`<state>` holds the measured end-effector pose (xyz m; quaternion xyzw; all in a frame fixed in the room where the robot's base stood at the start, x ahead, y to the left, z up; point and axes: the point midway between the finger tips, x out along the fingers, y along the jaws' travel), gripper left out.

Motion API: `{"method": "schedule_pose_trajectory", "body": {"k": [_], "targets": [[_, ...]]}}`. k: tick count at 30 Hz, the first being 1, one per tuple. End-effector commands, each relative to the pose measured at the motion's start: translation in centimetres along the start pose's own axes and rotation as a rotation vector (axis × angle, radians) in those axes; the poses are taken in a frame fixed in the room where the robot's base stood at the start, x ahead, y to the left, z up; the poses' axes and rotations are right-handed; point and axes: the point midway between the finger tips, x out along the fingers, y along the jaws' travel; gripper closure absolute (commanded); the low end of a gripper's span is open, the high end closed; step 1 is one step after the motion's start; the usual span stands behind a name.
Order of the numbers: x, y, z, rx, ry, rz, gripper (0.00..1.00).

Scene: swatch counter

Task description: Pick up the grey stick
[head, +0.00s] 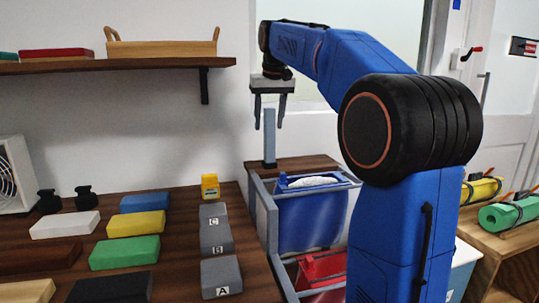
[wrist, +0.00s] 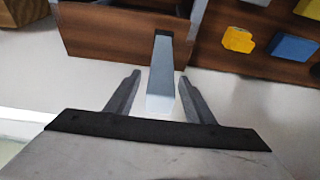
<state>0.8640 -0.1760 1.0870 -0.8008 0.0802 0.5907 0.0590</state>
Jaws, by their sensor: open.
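The grey stick (head: 269,140) stands upright on a small wooden stand (head: 300,163) at the counter's right end. It is a slim, pale blue-grey bar. My gripper (head: 268,122) points down over it with open jaws. In the head view, the stick's upper end is between the two fingers. In the wrist view, the stick (wrist: 161,82) runs between the fingers of my gripper (wrist: 161,77), with a visible gap on each side. The stick is not gripped.
Grey blocks lettered A (head: 221,277), B (head: 215,237) and C (head: 213,215) lie on the dark wooden counter, with coloured blocks to their left. A yellow item (head: 210,186) stands behind them. A rack with a blue bin (head: 312,222) and a red bin (head: 320,270) is in front of the stand.

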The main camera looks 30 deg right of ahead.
Motion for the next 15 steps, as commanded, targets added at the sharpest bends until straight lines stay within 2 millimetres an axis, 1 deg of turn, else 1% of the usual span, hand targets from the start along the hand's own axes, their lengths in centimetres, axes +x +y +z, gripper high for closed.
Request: {"method": "schedule_pose_trajectory", "body": {"k": [1, 3, 6, 14, 15], "targets": [[0.8, 0.1, 0.1, 0.000, -0.002, 0.000, 0.52], [1.5, 0.0, 0.0, 0.000, -0.001, 0.000, 0.52], [2.2, 0.0, 0.0, 0.000, -0.001, 0.000, 0.52], [2.4, 0.0, 0.0, 0.000, 0.000, 0.000, 0.52], [2.4, 0.0, 0.0, 0.000, 0.000, 0.000, 0.59]]}}
